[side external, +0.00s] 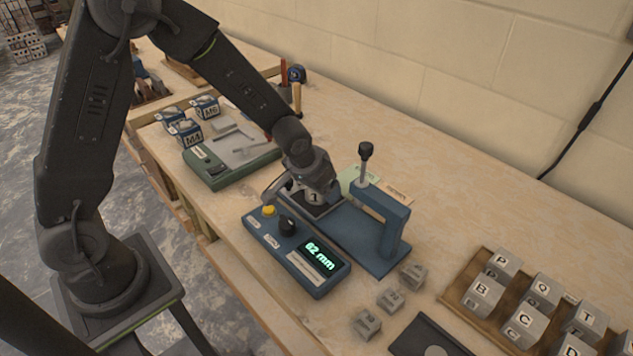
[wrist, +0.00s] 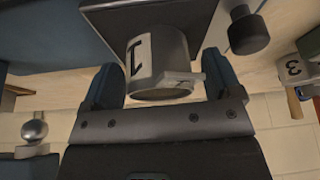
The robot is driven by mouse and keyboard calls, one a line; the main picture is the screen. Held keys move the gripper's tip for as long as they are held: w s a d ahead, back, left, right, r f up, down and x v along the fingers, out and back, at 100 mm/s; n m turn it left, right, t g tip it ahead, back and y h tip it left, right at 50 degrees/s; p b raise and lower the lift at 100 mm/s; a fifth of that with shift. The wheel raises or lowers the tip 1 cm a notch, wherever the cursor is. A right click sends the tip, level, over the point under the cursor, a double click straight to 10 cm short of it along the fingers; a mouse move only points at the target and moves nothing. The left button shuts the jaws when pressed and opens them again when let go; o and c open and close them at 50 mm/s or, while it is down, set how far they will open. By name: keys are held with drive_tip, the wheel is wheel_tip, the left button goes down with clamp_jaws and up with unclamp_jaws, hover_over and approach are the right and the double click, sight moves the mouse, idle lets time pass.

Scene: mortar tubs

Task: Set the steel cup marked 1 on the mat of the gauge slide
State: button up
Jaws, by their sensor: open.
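The steel cup marked 1 (side external: 314,198) is at the dark mat (side external: 326,210) of the blue gauge slide (side external: 350,232). It looks upright on the mat, though its base is partly hidden. My gripper (side external: 308,186) is over the mat, at the cup. In the wrist view the grey cup (wrist: 160,48) shows its 1 label and handle between the two dark fingers of my gripper (wrist: 160,78). The jaws are open, with a finger on each side of the cup. Part of the dark mat (wrist: 120,14) shows behind it.
A blue control box (side external: 297,255) with a 62 mm display stands in front of the slide. The slide's upright post and black knob (side external: 366,150) rise close to the right of my gripper. Lettered blocks (side external: 503,262) fill a wooden tray at right.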

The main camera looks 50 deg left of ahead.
drive_tip(key=v, duration=1.3)
drive_tip(key=s+r, duration=0.4)
drive_tip(key=s, duration=0.5)
drive_tip(key=s+a+r+m+t, duration=0.1)
drive_tip(key=s+r, duration=0.4)
drive_tip(key=s, duration=0.3)
drive_tip(key=shift+s+r, duration=0.2)
drive_tip(key=shift+s, duration=0.2)
